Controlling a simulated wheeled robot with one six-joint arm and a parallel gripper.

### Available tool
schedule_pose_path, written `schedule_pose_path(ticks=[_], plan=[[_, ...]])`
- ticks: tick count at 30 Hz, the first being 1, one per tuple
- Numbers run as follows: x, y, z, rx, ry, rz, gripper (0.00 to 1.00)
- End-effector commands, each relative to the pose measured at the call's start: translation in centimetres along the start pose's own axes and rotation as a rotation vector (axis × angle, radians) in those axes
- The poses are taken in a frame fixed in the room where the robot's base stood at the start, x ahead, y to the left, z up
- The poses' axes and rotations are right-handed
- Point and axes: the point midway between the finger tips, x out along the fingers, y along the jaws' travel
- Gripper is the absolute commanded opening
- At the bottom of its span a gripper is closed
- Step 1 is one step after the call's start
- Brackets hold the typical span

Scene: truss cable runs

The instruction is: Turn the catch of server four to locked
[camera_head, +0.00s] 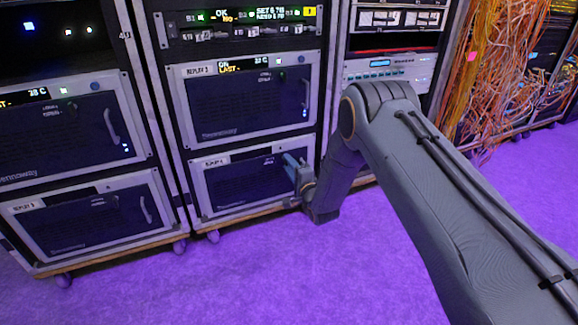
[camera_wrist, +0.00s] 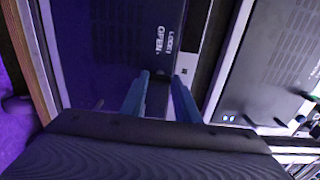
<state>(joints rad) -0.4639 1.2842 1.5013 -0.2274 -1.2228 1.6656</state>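Server four is likely the lower unit (camera_head: 240,185) in the middle rack, with a small label that seems to read "REPLAY 4". My gripper (camera_head: 292,160) is at its right edge, with its blue fingers toward the front panel. In the wrist view, the dark server front (camera_wrist: 100,50) carries white "LOCK" and "OPEN" lettering (camera_wrist: 164,38), turned sideways. The two blue fingers (camera_wrist: 160,88) stand apart just below that lettering, near the pale frame edge. I cannot make out the catch or its position; the gripper may hide it.
Another server (camera_head: 245,100) sits directly above, with a handle at its right. A neighbouring rack (camera_head: 85,215) stands at left on casters. My arm covers the right rack's lower part. Orange cables (camera_head: 490,70) hang at the far right. The purple floor (camera_head: 250,275) in front is clear.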

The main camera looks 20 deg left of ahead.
Motion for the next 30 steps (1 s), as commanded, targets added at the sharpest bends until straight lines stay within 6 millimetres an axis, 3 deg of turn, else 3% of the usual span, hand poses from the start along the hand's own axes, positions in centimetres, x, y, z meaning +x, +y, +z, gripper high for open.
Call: schedule_pose_path(ticks=[1,3,14,24,30], plan=[[-0.1,0.1,0.0,0.001,0.001,0.002,0.36],[0.0,0.1,0.0,0.000,0.000,0.002,0.47],[-0.5,0.0,0.0,-0.001,0.000,0.001,0.47],[-5.6,-0.1,0.0,0.000,0.001,0.004,0.47],[-7.6,0.0,0.0,0.000,0.000,0.002,0.47]])
